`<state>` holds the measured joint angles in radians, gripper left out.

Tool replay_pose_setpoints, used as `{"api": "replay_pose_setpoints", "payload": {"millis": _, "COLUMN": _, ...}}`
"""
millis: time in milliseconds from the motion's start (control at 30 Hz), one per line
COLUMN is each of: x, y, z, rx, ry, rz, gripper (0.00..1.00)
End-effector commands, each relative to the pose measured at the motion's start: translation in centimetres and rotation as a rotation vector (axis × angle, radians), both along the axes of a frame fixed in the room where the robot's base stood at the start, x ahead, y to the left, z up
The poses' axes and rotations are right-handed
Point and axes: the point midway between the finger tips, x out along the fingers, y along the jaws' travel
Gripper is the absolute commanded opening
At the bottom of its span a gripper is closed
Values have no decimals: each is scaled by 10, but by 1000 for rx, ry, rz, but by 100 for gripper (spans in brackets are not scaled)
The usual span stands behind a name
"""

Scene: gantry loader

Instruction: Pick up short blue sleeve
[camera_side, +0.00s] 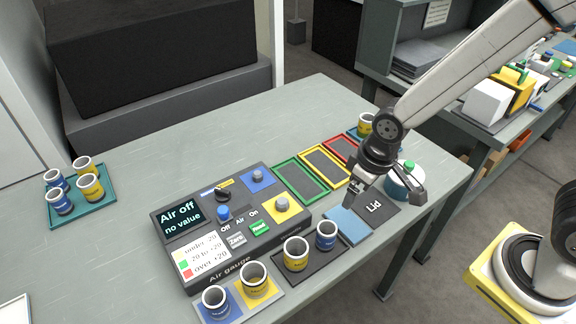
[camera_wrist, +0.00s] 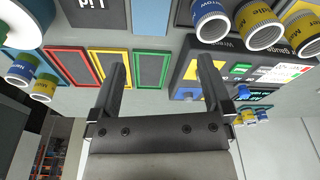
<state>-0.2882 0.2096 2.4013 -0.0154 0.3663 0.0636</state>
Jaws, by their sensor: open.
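Several blue sleeves are in view, and I cannot tell for sure which is the short one. In the side view, one blue sleeve (camera_side: 326,237) stands upright on the dark tray beside a yellow sleeve (camera_side: 295,256). Another blue sleeve (camera_side: 215,304) stands at the front on a blue-and-yellow plate beside a yellow sleeve (camera_side: 256,281). Two more blue sleeves (camera_side: 60,202) stand in the teal tray (camera_side: 82,218) at left. My gripper (camera_side: 390,192) is open and empty above the Lid plate area, apart from all sleeves. In the wrist view, its fingers (camera_wrist: 163,68) hold nothing.
The air gauge (camera_side: 222,222) stands in the middle of the table, with green, yellow and red framed pads (camera_side: 323,167) behind it. A white-and-teal round container (camera_side: 404,184) stands close to my gripper. Another sleeve tray lies beyond my arm. The table's left middle is clear.

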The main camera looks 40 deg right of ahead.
Motion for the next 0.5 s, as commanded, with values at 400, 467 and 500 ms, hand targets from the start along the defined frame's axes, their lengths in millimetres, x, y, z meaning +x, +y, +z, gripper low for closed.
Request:
{"api": "replay_pose_setpoints", "payload": {"millis": 400, "x": -1, "y": 65, "z": -23, "rx": -16, "ry": 41, "rz": 154, "gripper": 100}}
{"api": "replay_pose_setpoints", "payload": {"millis": 467, "x": -1, "y": 66, "z": -23, "rx": -17, "ry": 41, "rz": 156, "gripper": 100}}
{"api": "replay_pose_setpoints", "payload": {"millis": 500, "x": -1, "y": 66, "z": -23, "rx": -17, "ry": 41, "rz": 156, "gripper": 100}}
